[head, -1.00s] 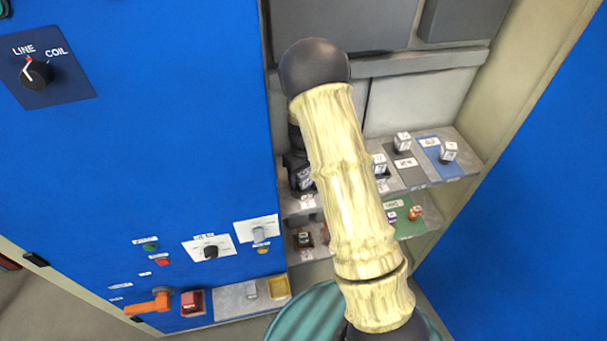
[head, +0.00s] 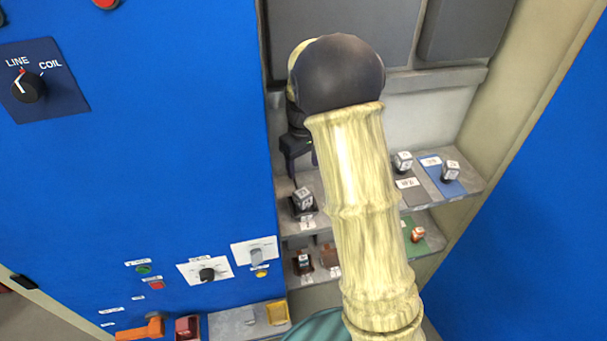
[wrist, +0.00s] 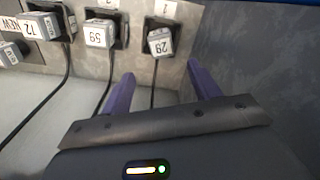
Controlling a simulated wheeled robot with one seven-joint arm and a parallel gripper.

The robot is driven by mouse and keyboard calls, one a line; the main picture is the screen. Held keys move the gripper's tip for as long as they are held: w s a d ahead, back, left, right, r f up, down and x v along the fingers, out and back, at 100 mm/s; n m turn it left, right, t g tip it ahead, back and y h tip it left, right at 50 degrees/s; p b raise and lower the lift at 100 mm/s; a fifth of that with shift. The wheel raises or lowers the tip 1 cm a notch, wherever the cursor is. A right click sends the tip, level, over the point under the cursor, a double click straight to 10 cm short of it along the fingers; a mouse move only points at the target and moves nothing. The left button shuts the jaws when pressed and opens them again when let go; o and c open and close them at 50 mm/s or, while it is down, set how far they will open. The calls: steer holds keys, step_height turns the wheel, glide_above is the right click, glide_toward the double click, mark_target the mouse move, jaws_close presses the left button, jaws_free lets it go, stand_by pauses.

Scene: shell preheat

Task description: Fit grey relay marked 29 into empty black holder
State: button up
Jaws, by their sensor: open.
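The grey relay marked 29 (wrist: 160,41) sits at a black holder (wrist: 170,22) in the wrist view. It looks turned a little against the holder, and I cannot tell whether it is fully seated. In the head view a grey relay (head: 303,197) stands in the leftmost black holder (head: 304,211) on the upper shelf. My gripper (head: 301,162) is open and empty just above it. In the wrist view its purple fingers (wrist: 162,72) are spread apart, and the relay shows beyond the gap, clear of both.
Relays marked 59 (wrist: 98,35) and 72 (wrist: 42,27) sit in neighbouring black holders. More relays stand on a grey mat (head: 415,193) and a blue mat (head: 437,177) at the right. A lower shelf holds brown holders (head: 302,267). The blue cabinet (head: 150,150) borders the left.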

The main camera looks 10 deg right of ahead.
steer(key=shift+a, duration=0.2)
steer(key=shift+s+r, duration=0.1)
steer(key=shift+s, duration=0.05)
steer(key=shift+d, duration=0.15)
steer(key=s+r+m+t, duration=0.1)
steer(key=s+m, duration=0.3)
steer(key=s, duration=1.7)
steer(key=shift+r+m+t, duration=0.3)
steer(key=shift+r+t, duration=0.05)
steer(key=shift+t, duration=0.45)
steer(key=shift+w, duration=0.1)
steer(key=shift+f+b, duration=0.3)
